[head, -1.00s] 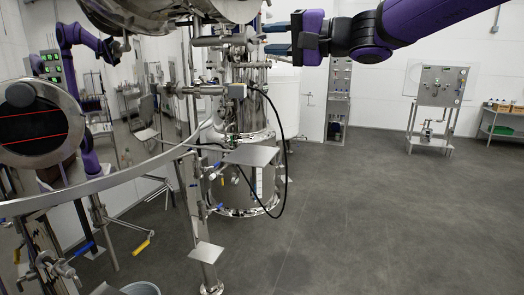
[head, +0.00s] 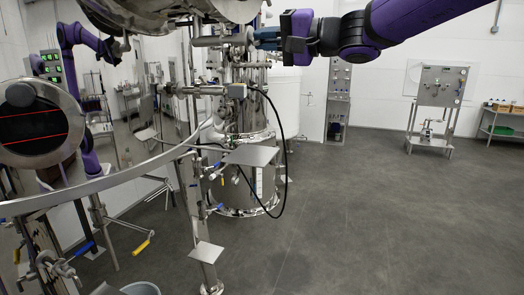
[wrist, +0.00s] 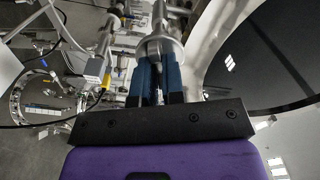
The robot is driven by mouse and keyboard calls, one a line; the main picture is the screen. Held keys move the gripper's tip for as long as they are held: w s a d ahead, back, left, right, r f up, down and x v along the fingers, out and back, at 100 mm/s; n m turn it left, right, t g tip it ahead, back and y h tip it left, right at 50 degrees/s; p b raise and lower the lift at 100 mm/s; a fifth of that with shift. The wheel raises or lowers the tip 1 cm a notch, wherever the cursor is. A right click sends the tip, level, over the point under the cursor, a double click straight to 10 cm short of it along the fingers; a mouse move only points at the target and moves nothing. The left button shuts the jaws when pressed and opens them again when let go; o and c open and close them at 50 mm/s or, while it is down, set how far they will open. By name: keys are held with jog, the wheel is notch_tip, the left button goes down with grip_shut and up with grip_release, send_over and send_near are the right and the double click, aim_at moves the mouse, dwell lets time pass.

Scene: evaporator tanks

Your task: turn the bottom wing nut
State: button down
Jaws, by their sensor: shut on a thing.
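My gripper (head: 258,39) reaches in from the upper right in the head view, its blue fingers close together at a steel fitting on the tank pipework. In the wrist view my gripper (wrist: 158,72) points up the picture, its two blue fingers on either side of a small metal piece, the wing nut (wrist: 157,70), which sits below a round steel pipe end (wrist: 160,45). The fingers are shut on the nut and hide most of it. Its wings cannot be made out, nor how far it is turned.
A large curved steel vessel (head: 170,10) hangs just left of my gripper. Below stand a steel column (head: 245,190) with a looping black cable (head: 284,150) and a flat steel plate (head: 252,155). The floor at right is clear up to a panel stand (head: 440,90).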

jog(key=shift+n, duration=0.7)
jog(key=shift+n, duration=1.1)
jog(key=shift+n, duration=1.1)
jog(key=shift+n, duration=1.1)
